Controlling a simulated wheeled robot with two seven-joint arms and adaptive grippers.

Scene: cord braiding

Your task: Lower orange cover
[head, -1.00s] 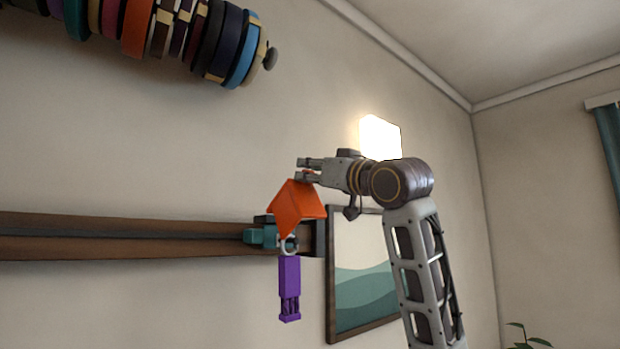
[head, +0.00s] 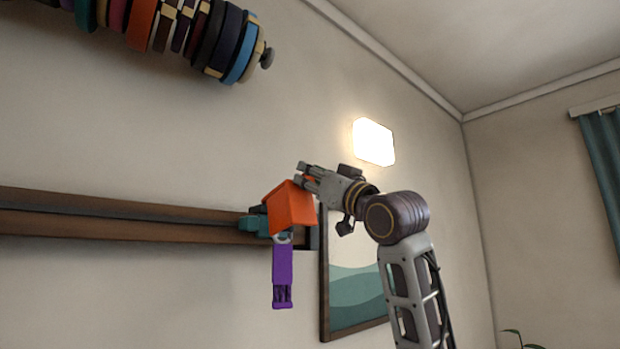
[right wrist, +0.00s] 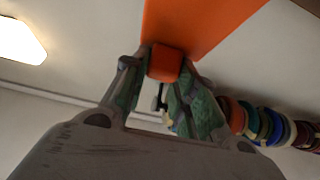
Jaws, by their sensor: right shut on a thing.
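The orange cover (head: 289,207) is at the right end of the wall rail, over the teal fitting (head: 253,224) there. My right gripper (head: 304,177) is shut on the cover's upper right edge. In the right wrist view, an orange block of the cover (right wrist: 165,62) sits between the fingers, with the orange panel (right wrist: 195,25) beyond it. A purple piece (head: 283,277) hangs from a pale ring just below the cover. The cover hides part of the fitting. My left gripper is not in view.
The brown rail (head: 120,218) runs along the wall to the left. A framed picture (head: 355,285) hangs behind my right arm. A row of colored spools (head: 200,40) is at the upper left. A lit wall lamp (head: 373,141) is above the arm.

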